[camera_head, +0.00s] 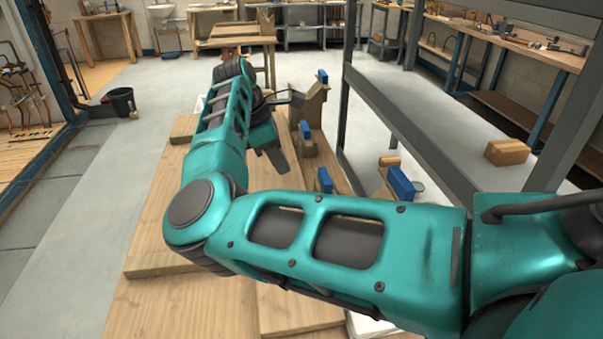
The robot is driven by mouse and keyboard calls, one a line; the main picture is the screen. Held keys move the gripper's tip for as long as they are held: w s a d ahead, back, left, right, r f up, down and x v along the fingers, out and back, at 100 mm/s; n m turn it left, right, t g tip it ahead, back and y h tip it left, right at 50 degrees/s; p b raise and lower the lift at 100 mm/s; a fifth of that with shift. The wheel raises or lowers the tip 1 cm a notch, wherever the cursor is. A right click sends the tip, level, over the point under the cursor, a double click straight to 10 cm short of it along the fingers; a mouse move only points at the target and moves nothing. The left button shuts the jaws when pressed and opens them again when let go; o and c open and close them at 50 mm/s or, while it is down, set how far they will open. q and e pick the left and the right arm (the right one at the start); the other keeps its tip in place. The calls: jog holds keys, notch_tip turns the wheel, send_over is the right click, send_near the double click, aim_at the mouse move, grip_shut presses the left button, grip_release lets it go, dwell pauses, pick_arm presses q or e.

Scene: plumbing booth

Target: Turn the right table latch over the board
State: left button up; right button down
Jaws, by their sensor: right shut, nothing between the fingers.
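My right arm comes in from the right, bends at the left and reaches back over the table. Its gripper (271,160) points down beside the wooden blocks and is shut and empty. Several blue pieces that look like latches stand on wooden blocks: one at the back (322,77), one in the middle (305,130), one nearer (325,180) and one farther right (401,184). I cannot tell which is the right table latch. The wooden board (160,262) lies on the table (150,315), partly hidden by my arm. My left gripper is not in view.
A black bucket (122,103) stands on the floor at the left. The floor left of the table is clear.

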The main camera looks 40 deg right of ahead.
aim_at(325, 182)
jog(key=x, duration=0.8)
jog(key=shift+s+d+f, duration=0.15)
jog(key=shift+s, duration=0.05)
jog(key=d, duration=0.1)
jog(key=s+d, duration=0.1)
jog(key=shift+s+d+f, duration=0.25)
jog(key=shift+d+f, duration=0.15)
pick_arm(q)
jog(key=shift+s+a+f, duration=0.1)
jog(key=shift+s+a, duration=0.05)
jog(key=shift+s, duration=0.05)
pick_arm(e)
jog(key=shift+s+d, duration=0.25)
jog(key=shift+d, duration=0.25)
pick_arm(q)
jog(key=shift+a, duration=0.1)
pick_arm(e)
jog(key=shift+d, duration=0.1)
